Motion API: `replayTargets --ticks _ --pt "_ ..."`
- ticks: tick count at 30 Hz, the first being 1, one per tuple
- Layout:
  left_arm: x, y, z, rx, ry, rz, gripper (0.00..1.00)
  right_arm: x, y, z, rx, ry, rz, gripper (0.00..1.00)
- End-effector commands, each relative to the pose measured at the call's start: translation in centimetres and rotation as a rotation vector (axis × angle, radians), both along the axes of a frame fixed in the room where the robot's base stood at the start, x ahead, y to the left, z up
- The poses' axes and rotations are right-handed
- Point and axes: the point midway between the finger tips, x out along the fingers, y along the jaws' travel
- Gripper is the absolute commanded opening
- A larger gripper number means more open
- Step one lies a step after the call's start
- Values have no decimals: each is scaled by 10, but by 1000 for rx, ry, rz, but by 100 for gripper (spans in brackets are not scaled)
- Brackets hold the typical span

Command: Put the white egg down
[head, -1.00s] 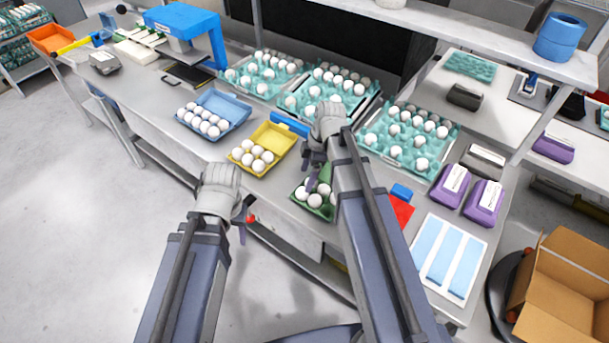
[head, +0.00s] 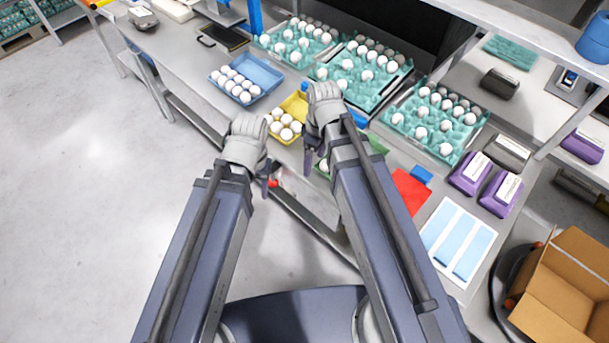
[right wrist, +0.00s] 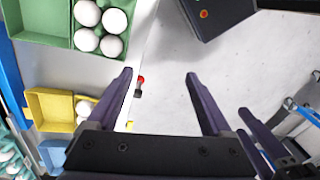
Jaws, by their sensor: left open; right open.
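The green carton (right wrist: 50,23) at the top left of the right wrist view holds several white eggs (right wrist: 101,28). In the head view my right arm hides most of it; part of its green lid (head: 377,144) shows. I cannot tell which egg is the task's white egg. My right gripper (right wrist: 160,75) is open and empty, with bare floor between its fingers, off the front edge beside the green carton. It also shows in the head view (head: 309,160). My left gripper (head: 268,178) is open, in front of the table edge, with nothing visible in it.
A yellow carton (head: 295,101) and a blue carton (head: 268,70) with white eggs stand left of the green one. Teal trays (head: 400,125) with eggs lie behind. A red sheet (head: 411,190) and purple cartons (head: 463,183) lie to the right. Open floor lies in front.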

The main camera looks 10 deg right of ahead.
Motion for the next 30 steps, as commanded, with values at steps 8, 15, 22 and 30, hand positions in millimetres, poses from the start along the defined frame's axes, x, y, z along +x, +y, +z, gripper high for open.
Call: replayTargets --ticks 8,15,22,30 --pt "0 0 0 0 0 0 56 -59 41 0 -150 -6 -416 84" --pt "0 0 0 0 0 0 56 -71 49 1 -188 -27 -552 84" --pt "0 0 0 0 0 0 56 -71 49 1 -189 -28 -559 84" --pt "0 0 -28 0 0 1 56 -71 49 -27 -189 -27 -558 84"
